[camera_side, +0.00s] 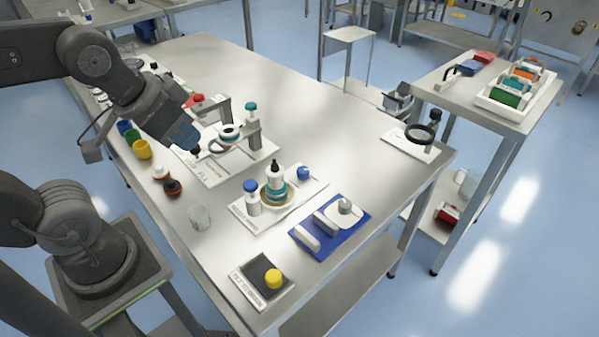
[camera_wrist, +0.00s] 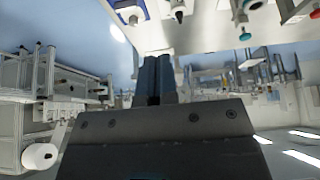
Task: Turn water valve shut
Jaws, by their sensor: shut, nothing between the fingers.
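My gripper (camera_side: 192,147) hangs over the left part of the steel table in the side view, close to a white station plate (camera_side: 213,170). In the wrist view its two blue fingers (camera_wrist: 155,62) lie side by side, shut and empty. No part is clearly readable as the water valve. Several coloured knobs stand near: a red one (camera_side: 196,99) behind the gripper, a teal one (camera_side: 251,106) to its right, and a blue one (camera_side: 250,186) on a front plate. The gripper appears apart from these knobs. A teal knob also shows in the wrist view (camera_wrist: 245,36).
A white clamp-like frame with a ring (camera_side: 229,132) stands just right of my gripper. Yellow (camera_side: 142,149) and green cups stand to its left. A clear beaker (camera_side: 199,216) and a blue tray (camera_side: 330,226) are nearer the front.

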